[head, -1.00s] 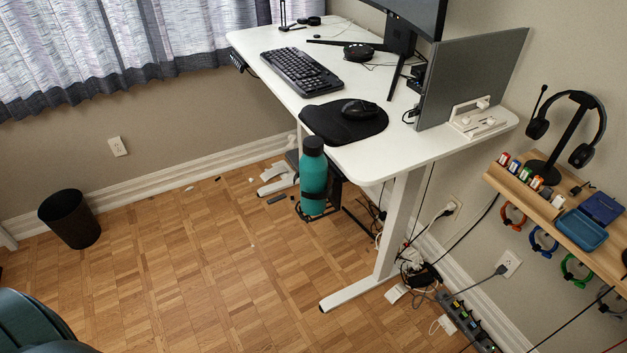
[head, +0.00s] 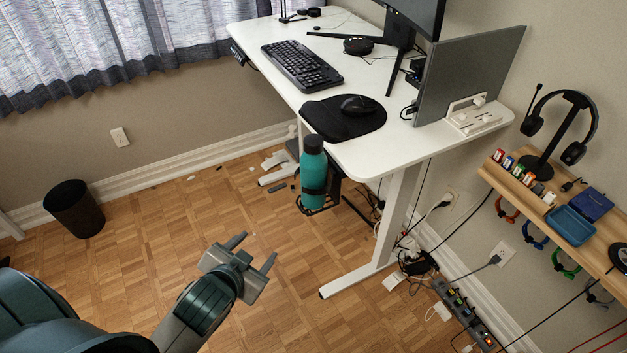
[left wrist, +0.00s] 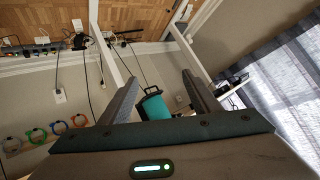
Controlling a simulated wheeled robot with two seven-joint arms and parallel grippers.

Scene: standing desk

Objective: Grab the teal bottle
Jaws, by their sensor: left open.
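The teal bottle (head: 313,170) has a dark cap and stands upright in a black holder (head: 318,205) under the near edge of the white desk. My left gripper (head: 254,249) is open and empty, below and to the left of the bottle in the head view, apart from it. In the left wrist view, the teal bottle (left wrist: 153,104) shows between the two open fingers (left wrist: 160,98), beyond them. My right gripper is in none of the views.
The desk (head: 370,160) has a mouse pad, keyboard and monitor on top. A white desk leg (head: 395,215) stands right of the bottle, with cables and a power strip (head: 463,315) behind. A black bin (head: 74,209) stands at left. The floor between is mostly clear.

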